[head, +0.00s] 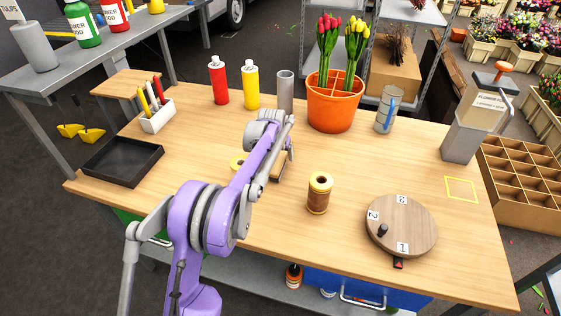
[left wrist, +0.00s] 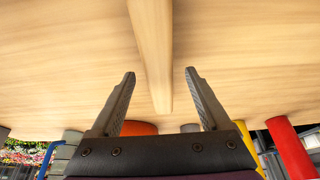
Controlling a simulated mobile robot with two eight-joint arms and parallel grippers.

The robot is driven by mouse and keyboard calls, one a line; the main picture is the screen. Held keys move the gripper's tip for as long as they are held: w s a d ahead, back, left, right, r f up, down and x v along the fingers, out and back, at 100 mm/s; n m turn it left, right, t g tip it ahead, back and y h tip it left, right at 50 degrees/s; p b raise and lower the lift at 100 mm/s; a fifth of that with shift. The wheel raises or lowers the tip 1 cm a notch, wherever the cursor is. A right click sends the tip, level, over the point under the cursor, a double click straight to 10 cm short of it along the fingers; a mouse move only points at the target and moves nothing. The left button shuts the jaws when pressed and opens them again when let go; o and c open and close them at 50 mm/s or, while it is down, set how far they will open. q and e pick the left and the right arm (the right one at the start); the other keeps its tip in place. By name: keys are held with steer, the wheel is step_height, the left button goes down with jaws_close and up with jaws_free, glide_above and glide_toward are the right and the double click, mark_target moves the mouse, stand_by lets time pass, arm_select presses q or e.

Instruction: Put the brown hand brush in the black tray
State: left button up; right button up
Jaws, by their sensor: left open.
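The brown hand brush (head: 278,171) lies on the wooden table, partly hidden behind my left arm in the head view. In the left wrist view its light wooden handle (left wrist: 152,55) reaches in between my two fingers, with a gap on each side. My left gripper (head: 287,152) is at the brush; it is open in the left wrist view (left wrist: 160,72) and holds nothing. The black tray (head: 122,161) lies empty at the table's left end, left of my left arm. My right gripper is not in view.
A yellow roll (head: 236,163) is partly hidden by my arm. A brown spool (head: 318,194) and a round numbered board (head: 401,225) stand to the right. Behind are a white marker holder (head: 157,117), red (head: 218,82) and yellow (head: 251,86) bottles, and an orange tulip pot (head: 334,103).

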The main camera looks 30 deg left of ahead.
arm_select(q)
steer(key=shift+x, duration=0.8)
jaws_close()
